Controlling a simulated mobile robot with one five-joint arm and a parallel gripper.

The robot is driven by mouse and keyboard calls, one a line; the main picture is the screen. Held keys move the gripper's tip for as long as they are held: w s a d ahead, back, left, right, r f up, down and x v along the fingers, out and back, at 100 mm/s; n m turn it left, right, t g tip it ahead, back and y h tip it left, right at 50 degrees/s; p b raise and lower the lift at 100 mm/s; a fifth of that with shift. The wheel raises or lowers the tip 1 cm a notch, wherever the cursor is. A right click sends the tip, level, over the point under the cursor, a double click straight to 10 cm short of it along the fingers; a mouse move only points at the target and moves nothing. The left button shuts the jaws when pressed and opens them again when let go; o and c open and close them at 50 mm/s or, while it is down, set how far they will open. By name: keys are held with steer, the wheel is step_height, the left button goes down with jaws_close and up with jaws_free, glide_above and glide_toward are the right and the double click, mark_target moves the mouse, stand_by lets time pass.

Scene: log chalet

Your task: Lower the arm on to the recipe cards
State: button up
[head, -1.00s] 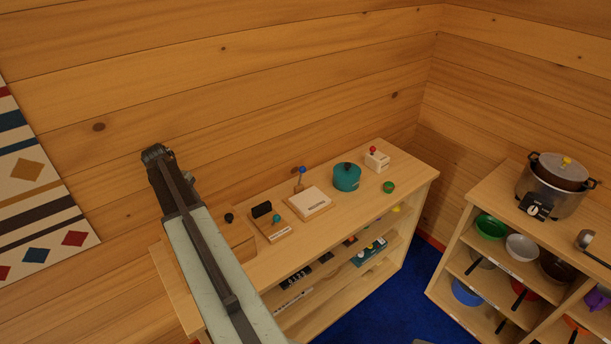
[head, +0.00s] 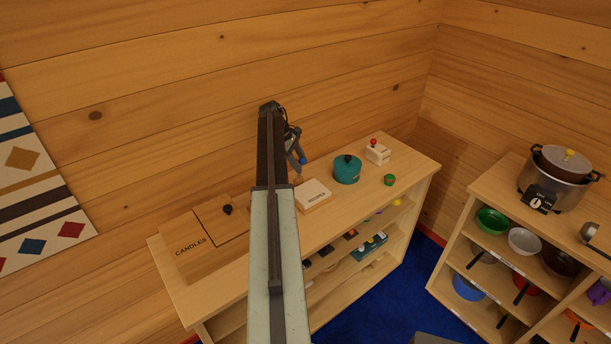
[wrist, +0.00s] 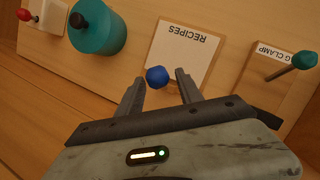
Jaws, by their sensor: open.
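The recipe cards (head: 313,191) are a white block on a pale wooden base on the shelf top, labelled RECIPES. In the wrist view the cards (wrist: 187,47) lie flat just beyond my jaws, their lettering upside down. My gripper (head: 299,158) is open and hangs above the shelf top, behind and a little left of the cards in the head view. A blue ball (wrist: 157,77) shows between my two fingertips in the wrist view; it looks ungripped. My arm hides part of the shelf top left of the cards.
A teal lidded pot (head: 347,170), a small green item (head: 390,180) and a white box with a red knob (head: 378,154) stand to the right. A wooden candles box (head: 222,222) lies left. A wooden base with a teal-knobbed lever (wrist: 304,60) flanks the cards.

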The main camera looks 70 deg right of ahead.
steer(key=b+x, duration=0.3)
steer(key=x, duration=0.2)
steer(key=shift+f+b, duration=0.2)
steer(key=shift+b, duration=0.2)
steer(key=shift+r, duration=0.15)
jaws_close()
stand_by(0.6)
